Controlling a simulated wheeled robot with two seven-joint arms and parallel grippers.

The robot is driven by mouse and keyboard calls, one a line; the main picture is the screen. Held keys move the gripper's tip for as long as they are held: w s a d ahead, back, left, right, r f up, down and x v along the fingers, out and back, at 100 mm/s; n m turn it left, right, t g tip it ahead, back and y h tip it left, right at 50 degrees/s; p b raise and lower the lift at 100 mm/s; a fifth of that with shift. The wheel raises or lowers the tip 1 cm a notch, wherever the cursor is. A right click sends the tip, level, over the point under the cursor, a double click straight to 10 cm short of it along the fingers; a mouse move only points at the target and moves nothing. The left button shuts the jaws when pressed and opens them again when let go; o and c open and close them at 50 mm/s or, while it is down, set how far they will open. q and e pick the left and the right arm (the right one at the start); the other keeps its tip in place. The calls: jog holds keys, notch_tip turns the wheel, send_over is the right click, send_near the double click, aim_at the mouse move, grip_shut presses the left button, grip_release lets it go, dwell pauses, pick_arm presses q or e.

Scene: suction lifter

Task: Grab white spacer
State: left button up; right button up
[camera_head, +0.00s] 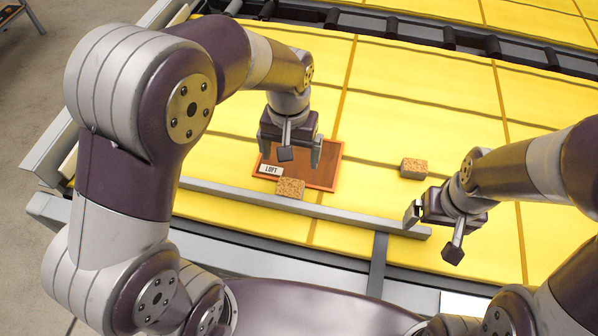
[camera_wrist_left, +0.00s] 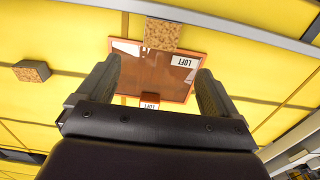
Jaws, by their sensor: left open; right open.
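I cannot make out a clearly white spacer; a white LOFT label (camera_head: 269,169) lies on the brown tray (camera_head: 322,178). A speckled tan block (camera_head: 290,188) is at the tray's near edge, and a second tan block (camera_head: 414,168) lies apart to the right. My left gripper (camera_head: 290,150) is open above the tray, its fingers pointing down. My right gripper (camera_head: 432,215) is open and empty near the table's front rail.
The yellow table (camera_head: 410,85) is mostly clear around the tray. A grey rail (camera_head: 340,215) runs along its near side. A dark roller track (camera_head: 420,38) crosses the far side.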

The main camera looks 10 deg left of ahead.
aim_at(290, 187)
pick_arm(q)
jog(key=s+f, duration=0.2)
jog(key=f, duration=0.1)
jog(key=shift+a+f, duration=0.2)
jog(key=shift+f, duration=0.05)
jog(key=f, duration=0.1)
jog(key=w+f+p, duration=0.1)
jog(key=f, duration=0.1)
jog(key=shift+w+d+f, duration=0.15)
jog(key=shift+d+f, duration=0.2)
jog(key=shift+f, duration=0.05)
jog(key=f, duration=0.2)
jog(key=f+p, duration=0.1)
jog(key=shift+s+a, duration=0.25)
jog(key=shift+s+f, duration=0.1)
jog(key=shift+f, duration=0.25)
jog(key=shift+w+d, duration=0.1)
jog(key=shift+w, duration=0.1)
jog(key=c, duration=1.3)
pick_arm(e)
jog(key=shift+s+r, duration=0.2)
jog(key=shift+r, duration=0.4)
jog(key=shift+s+r, duration=0.15)
jog(key=shift+r, duration=0.45)
